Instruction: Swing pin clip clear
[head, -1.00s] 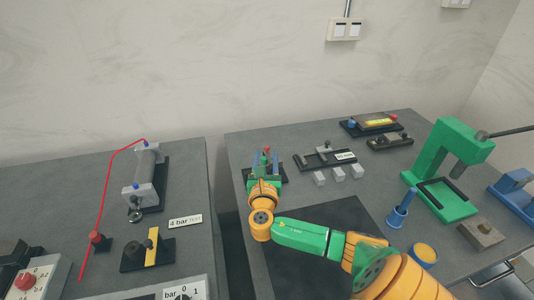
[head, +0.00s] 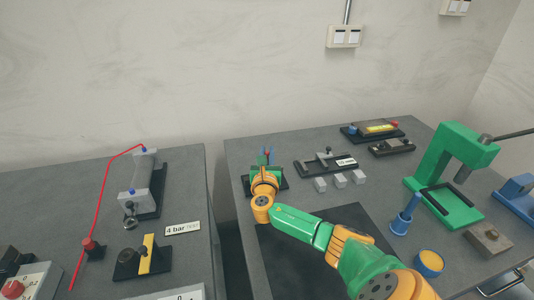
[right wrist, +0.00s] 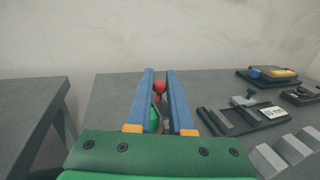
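My right gripper (head: 267,157) is over a dark fixture base (head: 284,183) at the left end of the right table. In the right wrist view its two blue fingers (right wrist: 160,78) stand close together, with a narrow gap. A red ball knob (right wrist: 160,87) fills the gap near the fingertips, and the fingers appear closed on it. A green part (right wrist: 154,120) shows lower between the fingers; I take these as the pin clip. In the head view my gripper hides most of the clip. My left gripper is not in view.
A dark fixture with a grey clamp (head: 326,162) and several light blocks (head: 339,180) lie right of the gripper. A green press (head: 452,170), a blue holder (head: 405,215) and a yellow-topped cup (head: 429,263) stand farther right. A gap separates the left table (head: 190,250).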

